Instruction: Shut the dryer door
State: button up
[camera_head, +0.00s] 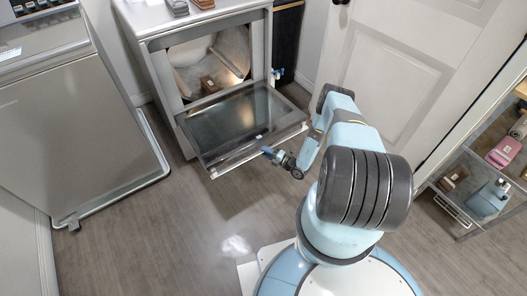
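The dryer (165,62) stands at the back, with its round drum (222,60) showing through the opening and a brown item (208,84) inside. Its door (235,122) is hinged at the bottom and hangs open, sloping out toward me, with a dark glass panel and a metal frame. My gripper (268,151) is at the door's front edge, right of its middle. It seems to touch or nearly touch the edge. The fingers are too small to tell whether they are open or shut.
A washer (70,130) stands at the left, clear of the door. A white panelled door (400,75) is behind my arm. A shelf cart (470,185) with a pink item (503,152) and a bottle (487,200) is at the right. Folded cloths lie on the dryer top. The floor (150,240) in front is clear.

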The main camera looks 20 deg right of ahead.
jog(key=shift+x, duration=0.95)
jog(key=shift+c, duration=0.5)
grip_shut()
